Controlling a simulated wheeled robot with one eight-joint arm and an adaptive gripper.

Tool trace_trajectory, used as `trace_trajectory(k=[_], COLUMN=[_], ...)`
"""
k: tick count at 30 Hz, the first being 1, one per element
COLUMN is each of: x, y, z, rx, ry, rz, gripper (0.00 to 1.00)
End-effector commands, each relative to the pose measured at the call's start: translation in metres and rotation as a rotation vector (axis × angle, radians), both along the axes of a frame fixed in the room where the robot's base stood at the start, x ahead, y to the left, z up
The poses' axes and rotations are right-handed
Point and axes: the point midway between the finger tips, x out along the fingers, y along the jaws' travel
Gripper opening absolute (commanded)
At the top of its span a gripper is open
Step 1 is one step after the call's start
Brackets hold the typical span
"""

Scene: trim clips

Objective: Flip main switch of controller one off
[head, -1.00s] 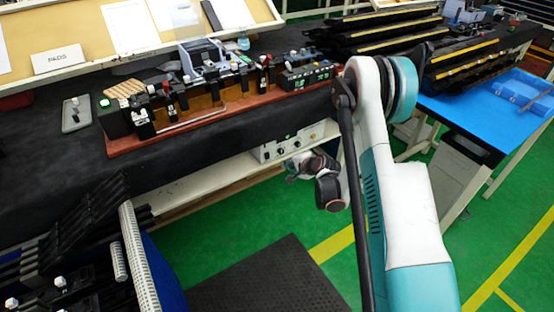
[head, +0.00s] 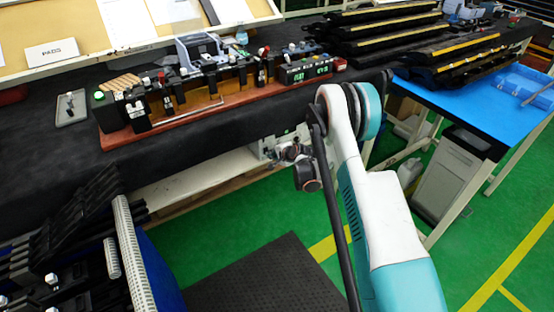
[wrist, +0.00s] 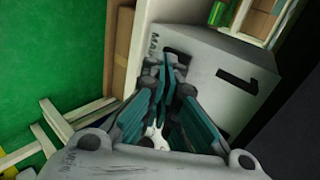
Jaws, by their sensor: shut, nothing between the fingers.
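Controller one is a light grey box (wrist: 215,62) with a black "1" on its face in the wrist view. A "MAIN" label is printed near its left edge, with a dark patch (wrist: 178,48) beside it. The fingers hide the part just below, and I cannot make out the main switch's position. My gripper (wrist: 168,72) is shut and empty, its teal fingertips in front of the box by the label; I cannot tell whether they touch it. In the head view my gripper (head: 279,152) is under the bench edge and covers most of the controller.
The black-covered bench (head: 60,155) overhangs the controller, and a wooden board (head: 112,143) with several clips stands on it. A white shelf (head: 195,178) runs below. A black rack (head: 70,235) is at left. Green floor lies open around the dark mat (head: 265,280).

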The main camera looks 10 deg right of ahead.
Motion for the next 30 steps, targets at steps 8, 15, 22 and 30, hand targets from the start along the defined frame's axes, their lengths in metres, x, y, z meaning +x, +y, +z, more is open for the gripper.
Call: trace_trajectory(k=[8,15,22,30], x=[0.0033,0.008,0.009,0.0091], y=[0.0014,0.0031,0.0034,0.0034], z=[0.0002,-0.0037,-0.0042,0.0033], rx=[0.0,0.001,0.001,0.001], ry=[0.0,0.0,-0.001,-0.001], rz=[0.0,0.001,-0.001,-0.001], gripper=[0.0,0.0,0.0,0.0])
